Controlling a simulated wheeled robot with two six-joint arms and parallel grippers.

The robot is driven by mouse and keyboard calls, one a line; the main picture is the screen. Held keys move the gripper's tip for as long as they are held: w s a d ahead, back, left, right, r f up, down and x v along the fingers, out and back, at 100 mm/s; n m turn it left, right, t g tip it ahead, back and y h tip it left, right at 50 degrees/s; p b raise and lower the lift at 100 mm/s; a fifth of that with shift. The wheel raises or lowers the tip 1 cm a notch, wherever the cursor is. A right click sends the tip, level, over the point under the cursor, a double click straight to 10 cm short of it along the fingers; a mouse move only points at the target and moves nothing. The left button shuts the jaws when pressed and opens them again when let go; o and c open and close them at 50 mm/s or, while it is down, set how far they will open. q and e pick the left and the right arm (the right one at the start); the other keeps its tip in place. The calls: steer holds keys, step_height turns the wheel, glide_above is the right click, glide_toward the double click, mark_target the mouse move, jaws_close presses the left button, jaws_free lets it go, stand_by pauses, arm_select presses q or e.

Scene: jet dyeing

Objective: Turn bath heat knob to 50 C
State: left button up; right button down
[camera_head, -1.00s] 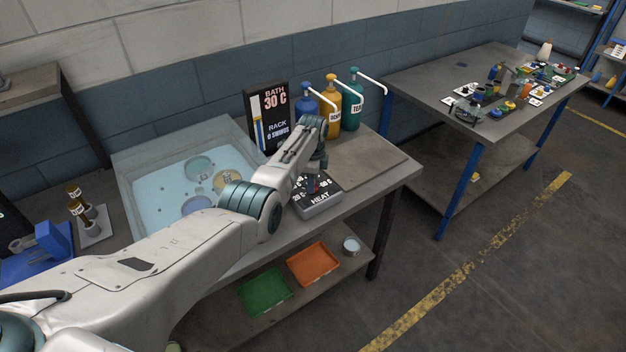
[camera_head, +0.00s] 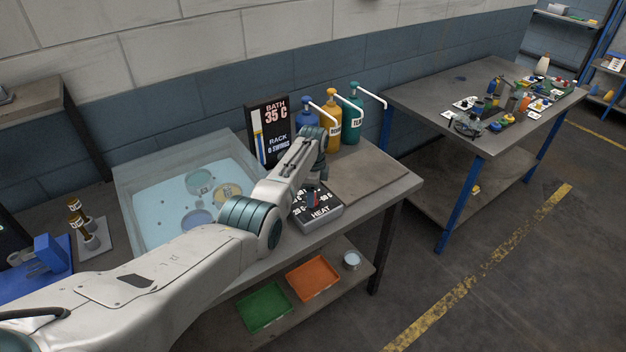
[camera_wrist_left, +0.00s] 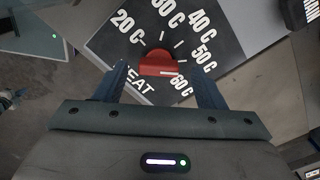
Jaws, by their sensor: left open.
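The heat box (camera_head: 318,213), a dark-topped block marked HEAT, stands near the front edge of the bench. Its red knob (camera_wrist_left: 158,66) shows in the left wrist view, ringed by white marks from 20 C to 60 C. My left gripper (camera_head: 314,188) is over the box, pointing down. In the wrist view its open fingers (camera_wrist_left: 163,72) stand on either side of the knob, with a visible gap at each side. The display (camera_head: 270,130) behind reads BATH 35 C and RACK 0 SWINGS. My right gripper is not in view.
A clear-walled bath (camera_head: 165,205) with round pots is left of the box. Blue, yellow and teal pump bottles (camera_head: 331,125) stand behind it. A flat brown board (camera_head: 370,172) lies to the right. A second table (camera_head: 430,100) holds several small items.

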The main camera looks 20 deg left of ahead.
arm_select(q)
step_height(320, 180, up, 10)
steer(key=b, duration=0.2)
steer(key=shift+b, duration=0.35)
